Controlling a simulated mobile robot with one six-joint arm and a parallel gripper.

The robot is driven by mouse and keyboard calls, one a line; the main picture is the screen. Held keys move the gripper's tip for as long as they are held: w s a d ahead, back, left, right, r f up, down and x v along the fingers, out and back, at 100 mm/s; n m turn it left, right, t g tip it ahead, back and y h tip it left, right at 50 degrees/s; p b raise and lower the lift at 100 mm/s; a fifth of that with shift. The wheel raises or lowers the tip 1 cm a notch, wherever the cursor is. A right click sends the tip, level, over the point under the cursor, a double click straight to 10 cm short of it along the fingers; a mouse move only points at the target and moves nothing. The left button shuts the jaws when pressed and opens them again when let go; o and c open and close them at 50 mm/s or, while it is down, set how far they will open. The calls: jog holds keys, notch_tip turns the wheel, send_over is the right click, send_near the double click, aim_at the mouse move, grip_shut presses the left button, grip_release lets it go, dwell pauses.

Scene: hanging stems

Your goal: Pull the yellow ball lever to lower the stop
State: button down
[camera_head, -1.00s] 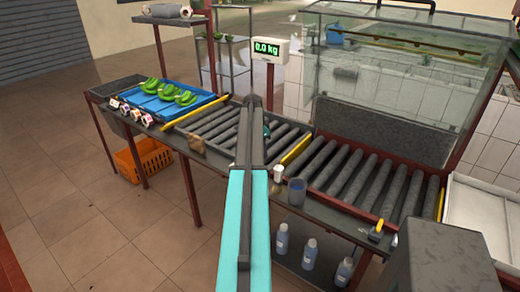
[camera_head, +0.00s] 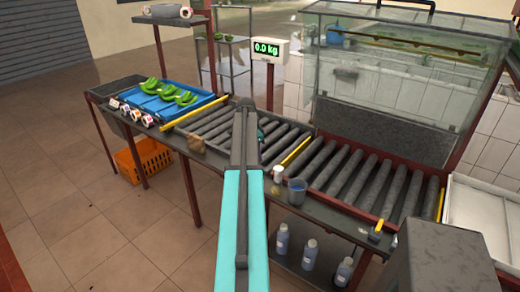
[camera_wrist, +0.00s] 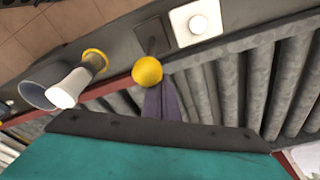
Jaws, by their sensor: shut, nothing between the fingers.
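The yellow ball (camera_wrist: 147,71) of the lever shows in the wrist view, in front of a dark plate (camera_wrist: 152,36) on the grey bench edge. My gripper (camera_wrist: 160,88) is shut and empty. Its dark fingers end right at the ball's lower edge, but I cannot tell whether they touch it. In the head view my arm hides the lever and most of the gripper. Yellow bars cross the roller line, one at the middle (camera_head: 296,151) and one at its right end (camera_head: 440,204). I cannot tell which is the stop.
A white plate with a round knob (camera_wrist: 198,24) is right of the ball. A white tapered thing (camera_wrist: 70,88) and a grey cup (camera_wrist: 42,86) are at left. Grey rollers (camera_wrist: 230,85) lie behind the fingers. A blue tray (camera_head: 165,106) holds green bananas. A scale display (camera_head: 267,50) stands behind.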

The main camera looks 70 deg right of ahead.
jog(key=shift+w+a, duration=0.2)
jog(key=shift+a, duration=0.55)
jog(key=shift+w+a, duration=0.25)
jog(key=shift+a, duration=0.55)
jog(key=shift+w+a, duration=0.2)
jog(key=shift+a, duration=0.55)
jog(key=shift+d, duration=0.15)
jog(key=shift+s+d, duration=0.2)
jog(key=shift+d, duration=0.3)
jog(key=shift+r+p, duration=2.55)
jog(key=shift+r, duration=2.5)
jog(key=shift+w, duration=0.1)
